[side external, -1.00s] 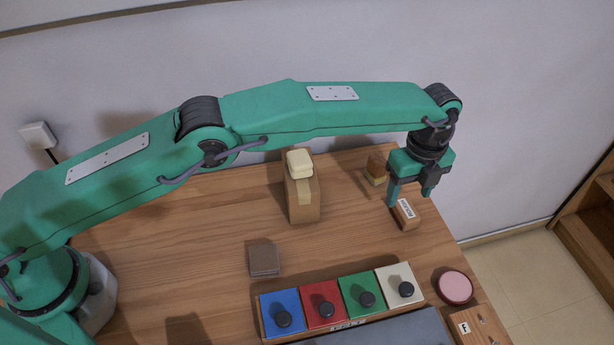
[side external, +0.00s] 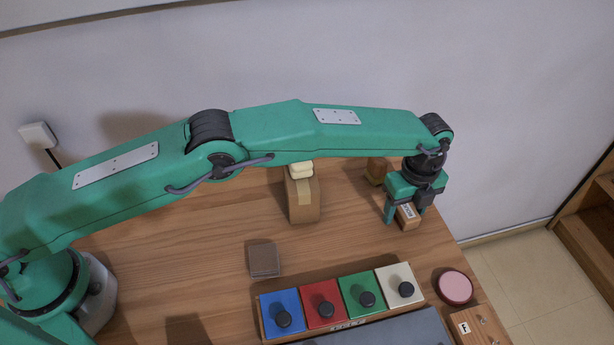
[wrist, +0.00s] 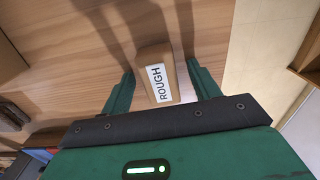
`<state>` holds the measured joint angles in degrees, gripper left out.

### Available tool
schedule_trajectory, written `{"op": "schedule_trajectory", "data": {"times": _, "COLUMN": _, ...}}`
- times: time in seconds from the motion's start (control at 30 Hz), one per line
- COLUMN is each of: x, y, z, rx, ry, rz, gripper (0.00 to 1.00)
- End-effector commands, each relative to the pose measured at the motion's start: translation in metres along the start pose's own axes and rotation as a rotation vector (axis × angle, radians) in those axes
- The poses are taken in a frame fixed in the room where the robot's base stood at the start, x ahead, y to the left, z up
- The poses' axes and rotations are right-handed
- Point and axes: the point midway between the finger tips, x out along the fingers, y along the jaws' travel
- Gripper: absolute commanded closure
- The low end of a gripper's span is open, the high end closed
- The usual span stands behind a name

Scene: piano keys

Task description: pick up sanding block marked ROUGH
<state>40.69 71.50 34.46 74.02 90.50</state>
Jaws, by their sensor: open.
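The sanding block marked ROUGH (wrist: 157,66) is a small brown block with a white label on its end face. It lies on the wooden table near the right edge, and in the side view (side external: 408,217) its label is partly hidden by my gripper. My gripper (side external: 403,217) is open, pointing down, with its fingers low on either side of the block. In the wrist view the block sits between the two green fingers (wrist: 160,82), with a gap visible on each side.
A cardboard box (side external: 304,203) with cream blocks (side external: 301,169) on top stands left of my gripper. Another brown block (side external: 376,171) is just behind. In front are a tray of colored, knobbed tiles (side external: 345,297), a pink round pad (side external: 455,286) and a grey-brown block (side external: 264,259).

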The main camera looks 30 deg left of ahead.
Motion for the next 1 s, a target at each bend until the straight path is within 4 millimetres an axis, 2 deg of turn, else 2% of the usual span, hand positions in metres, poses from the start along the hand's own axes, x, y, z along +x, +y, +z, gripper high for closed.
{"op": "schedule_trajectory", "data": {"times": 0.33, "x": -0.0003, "y": 0.0000, "z": 0.0000, "rx": 0.000, "ry": 0.000, "rz": 0.000, "gripper": 0.41}}
{"op": "schedule_trajectory", "data": {"times": 0.57, "x": -0.0004, "y": 0.0000, "z": 0.0000, "rx": 0.000, "ry": 0.000, "rz": 0.000, "gripper": 0.86}}
{"op": "schedule_trajectory", "data": {"times": 1.0, "x": -0.0049, "y": -0.0003, "z": 0.0000, "rx": 0.000, "ry": 0.000, "rz": -0.001, "gripper": 0.87}}
